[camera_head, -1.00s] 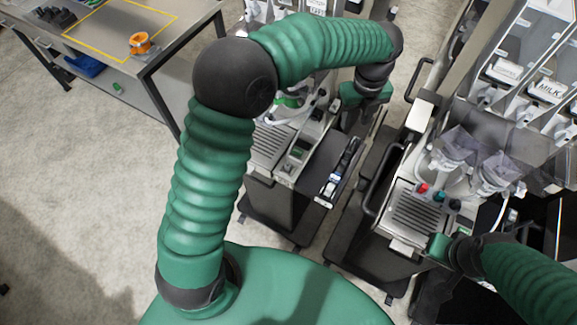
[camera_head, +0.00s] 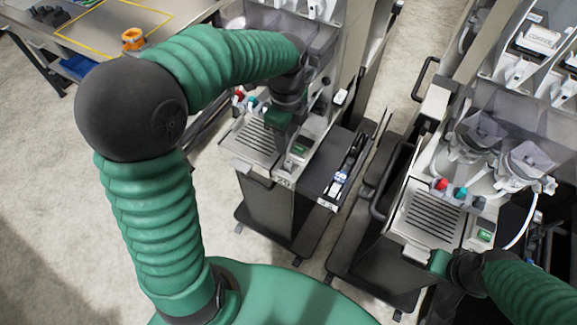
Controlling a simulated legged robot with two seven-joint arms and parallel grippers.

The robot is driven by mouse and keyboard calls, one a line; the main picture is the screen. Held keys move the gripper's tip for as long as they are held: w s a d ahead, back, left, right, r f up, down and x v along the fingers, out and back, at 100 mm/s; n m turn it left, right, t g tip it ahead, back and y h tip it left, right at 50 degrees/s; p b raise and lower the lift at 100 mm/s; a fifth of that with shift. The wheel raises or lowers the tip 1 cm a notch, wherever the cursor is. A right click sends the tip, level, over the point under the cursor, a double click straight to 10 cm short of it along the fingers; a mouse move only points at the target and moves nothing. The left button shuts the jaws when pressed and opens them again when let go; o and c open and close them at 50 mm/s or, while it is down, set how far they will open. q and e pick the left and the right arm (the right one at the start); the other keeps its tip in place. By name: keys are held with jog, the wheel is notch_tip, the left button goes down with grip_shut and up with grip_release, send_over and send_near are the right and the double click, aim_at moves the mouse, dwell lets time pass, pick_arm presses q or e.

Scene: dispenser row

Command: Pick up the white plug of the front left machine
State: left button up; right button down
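The front left machine (camera_head: 266,185) stands at the centre, with a slotted drip tray (camera_head: 250,138) and a small green display (camera_head: 300,150). A small white piece (camera_head: 341,97) sits at the right side of its upper body; I cannot tell for sure that it is the white plug. My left gripper (camera_head: 279,120) points down over the machine, by the back right of the drip tray and left of the white piece, apart from it. Its fingers are too small and dark to read. My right gripper (camera_head: 440,262) is low at the front of the right machine; its fingers are unclear.
The right machine (camera_head: 400,240) has red, teal and black knobs and a white hose (camera_head: 522,228). A dark side shelf (camera_head: 330,178) with small items adjoins the left machine. A narrow gap separates the machines. A table (camera_head: 85,22) with an orange object (camera_head: 132,39) stands upper left.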

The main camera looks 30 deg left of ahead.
aim_at(288, 161)
pick_arm(q)
jog(key=f, duration=1.1)
jog(key=shift+w, duration=0.3)
jog(key=shift+s+d, duration=0.1)
grip_shut()
